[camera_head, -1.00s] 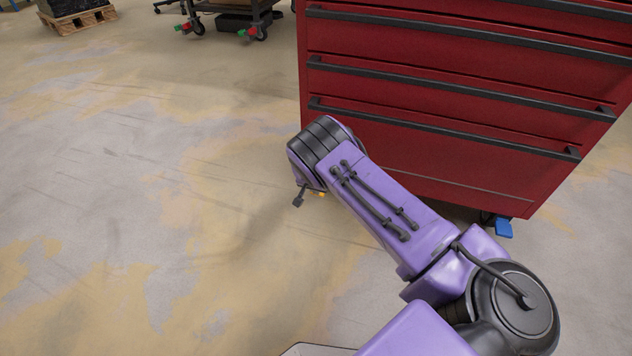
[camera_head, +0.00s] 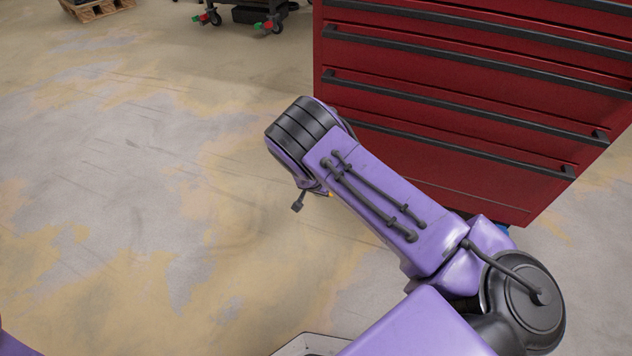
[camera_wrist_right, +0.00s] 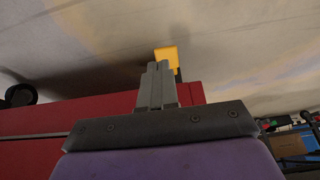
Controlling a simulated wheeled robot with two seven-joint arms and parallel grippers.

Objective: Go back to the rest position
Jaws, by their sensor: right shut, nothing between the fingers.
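My right arm, purple with a black wrist, reaches up and left across the head view. Its gripper is hidden behind the wrist there, apart from small dark and orange parts under it. In the right wrist view my right gripper (camera_wrist_right: 158,72) is shut, its grey fingers together and empty. A small yellow block-like piece (camera_wrist_right: 166,54) shows just beyond the fingertips; I cannot tell what it is. My left gripper is out of view; only a purple sliver of my body shows at the bottom left of the head view.
A red drawer cabinet (camera_head: 450,138) with black handles stands close behind and right of my right arm. A dark cart (camera_head: 250,14) with casters and a wooden pallet (camera_head: 97,10) stand far back. The floor (camera_head: 130,200) at left is clear.

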